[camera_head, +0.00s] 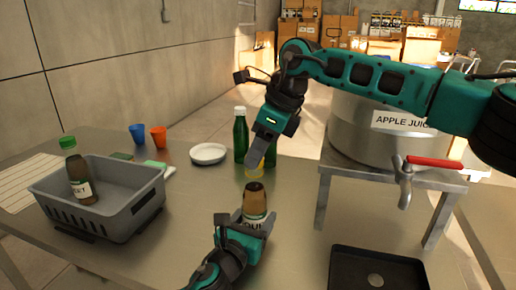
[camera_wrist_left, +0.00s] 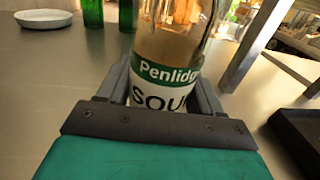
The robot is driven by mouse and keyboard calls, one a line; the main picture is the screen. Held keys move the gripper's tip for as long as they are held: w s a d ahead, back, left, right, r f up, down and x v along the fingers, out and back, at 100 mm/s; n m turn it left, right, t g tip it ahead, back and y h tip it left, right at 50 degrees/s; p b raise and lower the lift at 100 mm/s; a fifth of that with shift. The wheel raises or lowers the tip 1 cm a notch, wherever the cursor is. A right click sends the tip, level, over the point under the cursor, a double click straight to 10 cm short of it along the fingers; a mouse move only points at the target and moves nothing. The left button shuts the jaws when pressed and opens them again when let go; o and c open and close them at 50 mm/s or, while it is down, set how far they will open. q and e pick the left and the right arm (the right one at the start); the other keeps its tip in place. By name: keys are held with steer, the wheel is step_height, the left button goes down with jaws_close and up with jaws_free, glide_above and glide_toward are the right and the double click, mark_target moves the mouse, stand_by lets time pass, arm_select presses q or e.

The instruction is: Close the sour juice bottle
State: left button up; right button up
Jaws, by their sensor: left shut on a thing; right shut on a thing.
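The sour juice bottle (camera_head: 256,201) stands upright on the steel table, with brown contents and a label reading "SOU". My left gripper (camera_head: 250,226) is shut around its lower part. In the left wrist view the bottle (camera_wrist_left: 168,65) sits between the fingers, with "Penlidg" above "SOU" on its label; its top is out of that view. My right gripper (camera_head: 256,164) points down above the bottle and is shut on a yellow cap (camera_head: 254,174). The cap is close over the bottle's mouth; I cannot tell whether they touch.
Green bottles (camera_head: 241,138) and a white plate (camera_head: 208,153) stand behind. A grey basket (camera_head: 130,213) at left holds a green-capped bottle (camera_head: 76,172). Blue (camera_head: 137,133) and orange (camera_head: 158,136) cups stand farther back. A juice vat (camera_head: 372,135) with a red-handled tap and a black tray (camera_head: 375,262) are at right.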

steer(key=shift+f, duration=0.55)
